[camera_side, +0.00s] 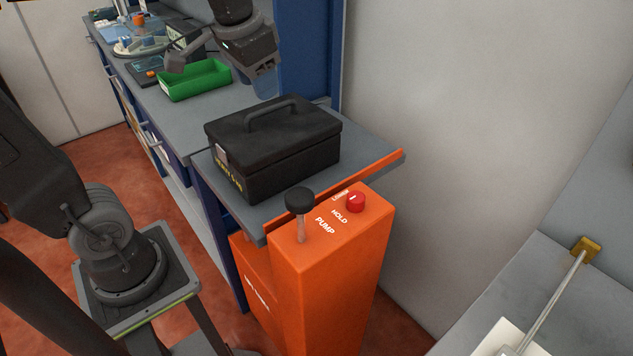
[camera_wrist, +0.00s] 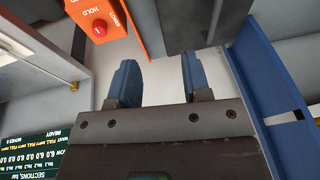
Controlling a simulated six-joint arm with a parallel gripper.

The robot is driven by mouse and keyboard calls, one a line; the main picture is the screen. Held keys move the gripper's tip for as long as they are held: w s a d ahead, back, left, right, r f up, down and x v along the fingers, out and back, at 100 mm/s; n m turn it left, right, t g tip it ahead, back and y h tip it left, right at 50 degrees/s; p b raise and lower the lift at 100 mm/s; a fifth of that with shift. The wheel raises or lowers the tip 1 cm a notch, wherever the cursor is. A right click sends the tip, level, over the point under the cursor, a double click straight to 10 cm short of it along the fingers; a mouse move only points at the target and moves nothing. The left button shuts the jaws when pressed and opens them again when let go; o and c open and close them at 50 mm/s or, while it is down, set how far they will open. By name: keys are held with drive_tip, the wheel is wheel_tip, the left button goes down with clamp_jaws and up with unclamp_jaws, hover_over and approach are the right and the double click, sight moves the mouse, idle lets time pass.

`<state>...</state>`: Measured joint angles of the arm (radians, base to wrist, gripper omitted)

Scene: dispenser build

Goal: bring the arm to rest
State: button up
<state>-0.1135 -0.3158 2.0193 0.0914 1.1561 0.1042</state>
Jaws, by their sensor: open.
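My gripper (camera_side: 262,83) hangs above the back of the bench in the side view, behind the black lidded box and to the right of the green bin. In the wrist view my gripper (camera_wrist: 160,82) shows two blue fingers standing apart with nothing between them. It is open and empty. The fingertips are partly hidden behind the box in the side view.
The black box (camera_side: 272,145) with a handle stands near the bench end. The green bin (camera_side: 194,80) sits left of my gripper. An orange pump cabinet (camera_side: 335,262) with a black knob (camera_side: 299,200) and red button (camera_side: 355,201) stands in front. A blue upright (camera_side: 307,55) is close behind.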

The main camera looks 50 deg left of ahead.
drive_tip(key=s+d+f+t, duration=0.1)
drive_tip(key=s+d+f, duration=0.1)
drive_tip(key=s+f, duration=0.1)
drive_tip(key=s+d+f+t+h, duration=0.1)
drive_tip(key=s+d+f, duration=0.1)
drive_tip(key=s, duration=0.4)
drive_tip(key=shift+s+d+f, duration=0.25)
drive_tip(key=shift+d+f, duration=0.15)
drive_tip(key=shift+d, duration=0.05)
